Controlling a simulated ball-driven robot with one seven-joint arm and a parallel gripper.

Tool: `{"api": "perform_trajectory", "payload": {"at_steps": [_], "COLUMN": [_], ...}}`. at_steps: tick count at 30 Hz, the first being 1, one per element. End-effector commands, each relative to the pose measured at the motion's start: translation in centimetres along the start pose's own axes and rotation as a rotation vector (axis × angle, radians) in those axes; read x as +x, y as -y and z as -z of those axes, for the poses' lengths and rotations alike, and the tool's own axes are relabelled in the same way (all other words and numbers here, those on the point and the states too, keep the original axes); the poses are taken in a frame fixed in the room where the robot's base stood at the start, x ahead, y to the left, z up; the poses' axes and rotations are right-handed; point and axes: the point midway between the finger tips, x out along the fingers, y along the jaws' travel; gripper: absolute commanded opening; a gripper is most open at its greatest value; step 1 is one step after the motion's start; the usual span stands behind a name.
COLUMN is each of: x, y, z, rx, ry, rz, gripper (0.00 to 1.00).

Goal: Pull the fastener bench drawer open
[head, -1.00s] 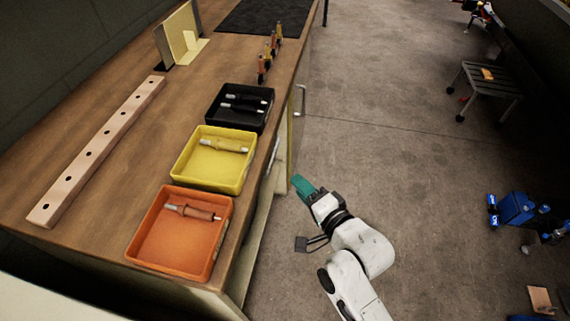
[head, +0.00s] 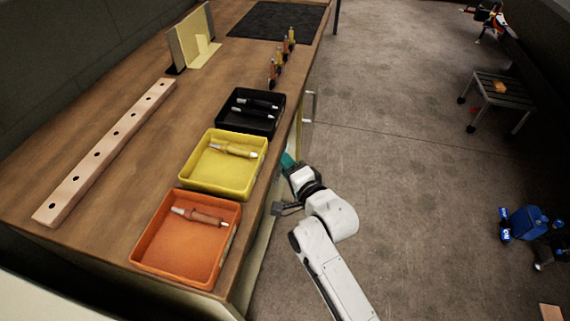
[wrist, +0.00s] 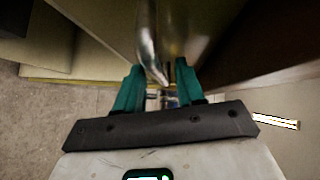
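The fastener bench (head: 190,110) runs along the left of the head view. My gripper (head: 287,160) is low beside its front edge, next to the yellow tray, with its fingertips partly hidden by the edge. In the wrist view my gripper (wrist: 159,82) has its two teal fingers apart. A curved metal handle (wrist: 148,42) comes down between them, its end near the fingertips. I cannot tell whether the fingers touch it. The drawer front is mostly hidden in the head view, so I cannot tell how far it stands out.
An orange tray (head: 145,250), a yellow tray (head: 187,180) and a black tray (head: 225,123) hold tools on the benchtop. Another upright handle (head: 313,106) shows farther along the bench front. The floor (head: 400,150) right of the bench is mostly clear; a stool (head: 505,98) stands beyond.

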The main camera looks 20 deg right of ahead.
Motion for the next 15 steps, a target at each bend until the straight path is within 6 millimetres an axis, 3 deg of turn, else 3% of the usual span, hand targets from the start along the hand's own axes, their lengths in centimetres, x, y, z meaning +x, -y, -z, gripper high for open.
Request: {"api": "perform_trajectory", "payload": {"at_steps": [8, 15], "x": [0.1, 0.09], "y": [-0.01, -0.02], "z": [0.0, 0.0], "rx": [0.0, 0.0], "ry": [0.0, 0.0], "rz": [0.0, -0.001], "gripper": [0.38, 0.15]}}
